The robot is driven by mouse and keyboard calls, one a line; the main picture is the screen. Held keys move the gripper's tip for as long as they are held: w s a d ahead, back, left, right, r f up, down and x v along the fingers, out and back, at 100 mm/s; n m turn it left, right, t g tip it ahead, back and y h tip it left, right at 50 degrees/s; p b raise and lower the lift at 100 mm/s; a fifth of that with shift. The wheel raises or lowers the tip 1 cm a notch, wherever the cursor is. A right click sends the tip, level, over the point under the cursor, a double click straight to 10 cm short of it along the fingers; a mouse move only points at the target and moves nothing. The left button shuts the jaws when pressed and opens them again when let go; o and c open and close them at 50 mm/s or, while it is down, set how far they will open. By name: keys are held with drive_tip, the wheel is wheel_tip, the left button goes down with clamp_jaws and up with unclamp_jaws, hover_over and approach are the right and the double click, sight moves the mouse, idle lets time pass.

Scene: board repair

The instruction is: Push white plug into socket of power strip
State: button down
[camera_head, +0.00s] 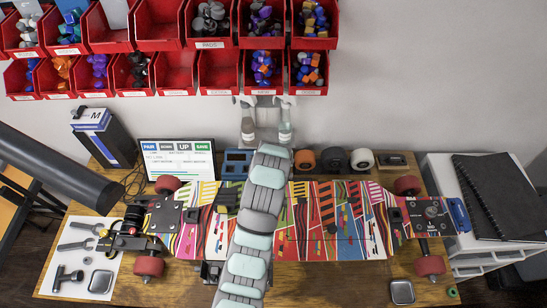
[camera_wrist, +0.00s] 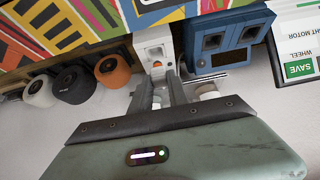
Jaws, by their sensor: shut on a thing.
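In the wrist view, a white socket block, which looks like part of the power strip (camera_wrist: 153,46), lies just beyond my fingertips. A small orange spot shows on its near face. My gripper (camera_wrist: 160,78) is shut on a small pale thing, most likely the white plug (camera_wrist: 158,71). The fingers hide much of the plug. The fingertips are at or very close to the socket block; I cannot tell whether the plug's prongs are inside it. In the head view, my arm covers the gripper, plug and strip.
A blue device (camera_wrist: 226,42) stands close beside the socket block. Orange (camera_wrist: 112,69), black (camera_wrist: 76,84) and white (camera_wrist: 40,91) wheels stand on the other side. A colourful skateboard deck (camera_head: 335,222) fills the bench (camera_head: 335,288) front. Red bins (camera_head: 176,75) hang above.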

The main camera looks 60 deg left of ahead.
drive_tip(key=shift+f+b, duration=0.35)
drive_tip(key=shift+f, duration=1.45)
idle(2.9)
drive_tip(key=c, duration=1.2)
unclamp_jaws()
drive_tip(key=shift+o, duration=0.6)
drive_tip(key=shift+o, duration=0.9)
drive_tip(key=shift+r, duration=0.25)
drive_tip(key=shift+r+p, duration=0.55)
drive_tip(key=shift+r, duration=0.6)
drive_tip(key=shift+r, duration=0.2)
